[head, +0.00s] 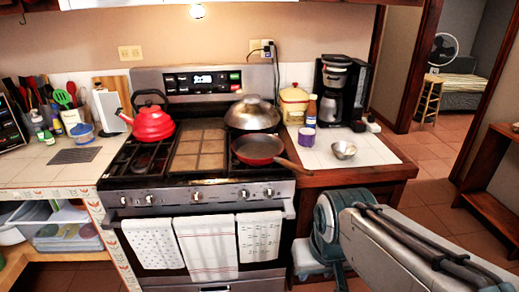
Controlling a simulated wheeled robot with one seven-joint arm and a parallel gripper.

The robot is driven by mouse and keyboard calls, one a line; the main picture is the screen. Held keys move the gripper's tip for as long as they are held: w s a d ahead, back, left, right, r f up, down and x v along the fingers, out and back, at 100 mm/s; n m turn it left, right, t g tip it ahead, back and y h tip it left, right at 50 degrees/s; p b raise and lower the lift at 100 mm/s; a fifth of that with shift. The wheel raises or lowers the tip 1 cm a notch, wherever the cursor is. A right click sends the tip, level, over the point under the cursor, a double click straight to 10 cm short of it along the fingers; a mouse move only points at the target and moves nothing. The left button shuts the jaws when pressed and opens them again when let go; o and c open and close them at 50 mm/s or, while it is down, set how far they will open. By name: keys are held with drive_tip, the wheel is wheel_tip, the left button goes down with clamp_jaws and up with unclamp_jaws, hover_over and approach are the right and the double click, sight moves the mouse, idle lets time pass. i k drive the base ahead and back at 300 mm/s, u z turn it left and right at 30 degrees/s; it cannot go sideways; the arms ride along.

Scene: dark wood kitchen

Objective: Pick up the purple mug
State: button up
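The purple mug (307,136) is small and stands on the white tiled counter (322,159) to the right of the stove. An orange-brown bottle with a white cap (311,112) is right behind it and hides nothing of its front. My arm (410,245) reaches in from the lower right, with a blue-grey joint in front of the counter's cabinet, well below and nearer than the mug. No gripper fingers show, so my gripper is not in view.
A black coffee maker (337,92) stands right of the mug, and a metal bowl (344,150) in front of it. A frying pan (257,149) has its handle (296,167) reaching over the counter's left edge. A yellow canister (293,103) stands behind. The counter's front right is clear.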

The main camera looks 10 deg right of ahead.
sight(307, 136)
drive_tip(key=z, duration=0.8)
drive_tip(key=i, duration=1.6)
drive_tip(key=u, duration=0.8)
